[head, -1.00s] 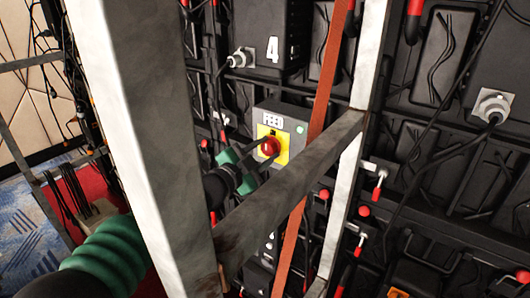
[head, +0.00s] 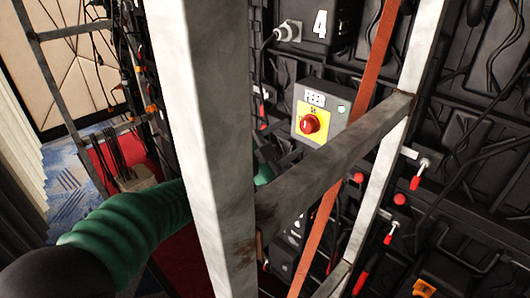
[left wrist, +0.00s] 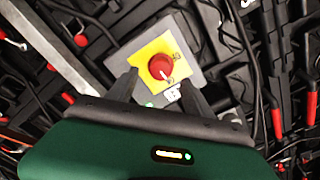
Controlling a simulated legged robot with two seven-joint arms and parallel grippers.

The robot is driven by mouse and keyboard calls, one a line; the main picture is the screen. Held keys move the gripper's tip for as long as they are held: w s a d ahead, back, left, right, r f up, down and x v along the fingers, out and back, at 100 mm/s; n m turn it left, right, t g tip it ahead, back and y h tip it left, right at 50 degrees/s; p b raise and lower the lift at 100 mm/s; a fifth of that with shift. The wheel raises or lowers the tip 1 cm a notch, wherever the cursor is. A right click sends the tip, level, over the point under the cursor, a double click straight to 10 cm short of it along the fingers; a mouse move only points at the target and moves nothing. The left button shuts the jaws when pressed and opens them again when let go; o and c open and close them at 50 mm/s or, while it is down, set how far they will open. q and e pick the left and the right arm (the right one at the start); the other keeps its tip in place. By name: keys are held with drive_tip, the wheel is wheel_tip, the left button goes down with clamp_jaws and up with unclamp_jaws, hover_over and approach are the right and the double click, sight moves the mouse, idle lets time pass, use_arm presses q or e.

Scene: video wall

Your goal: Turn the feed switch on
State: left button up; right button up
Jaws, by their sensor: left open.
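The feed switch is a red round knob (head: 312,124) on a yellow plate, on a grey box (head: 335,124) labelled FEED. In the left wrist view the knob (left wrist: 161,67) shows a white mark pointing toward the FEED label; the small position lettering is hard to read. My left gripper (left wrist: 159,84) is open and empty, its fingertips spread on the label side of the knob, apart from it. In the head view my left gripper is mostly hidden behind the metal post; a green part (head: 264,173) shows below the box. My right gripper is not in view.
A pale metal post (head: 205,140) and a slanting crossbar (head: 325,160) stand between the head camera and the box. An orange strap (head: 370,80) runs beside the box. Cables and red-handled latches (head: 416,180) cover the dark panels. A small green light (head: 341,108) shows on the box.

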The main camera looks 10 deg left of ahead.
use_arm(q)
drive_tip(key=v, duration=1)
drive_tip(key=shift+s+a, duration=0.15)
drive_tip(key=shift+s, duration=0.05)
drive_tip(key=s+a+f+n+g+y+p, duration=0.3)
drive_tip(key=a+f+n+y+p, duration=0.6)
drive_tip(key=a+f+n+y, duration=0.15)
drive_tip(key=s+f+n+g+p, duration=0.1)
drive_tip(key=s+f+n+g, duration=0.2)
drive_tip(key=s, duration=0.6)
drive_tip(key=s+f+n+g+p, duration=0.2)
drive_tip(key=s+f+g, duration=0.4)
drive_tip(key=s, duration=0.3)
drive_tip(key=shift+d+n, duration=0.3)
drive_tip(key=shift+n, duration=0.15)
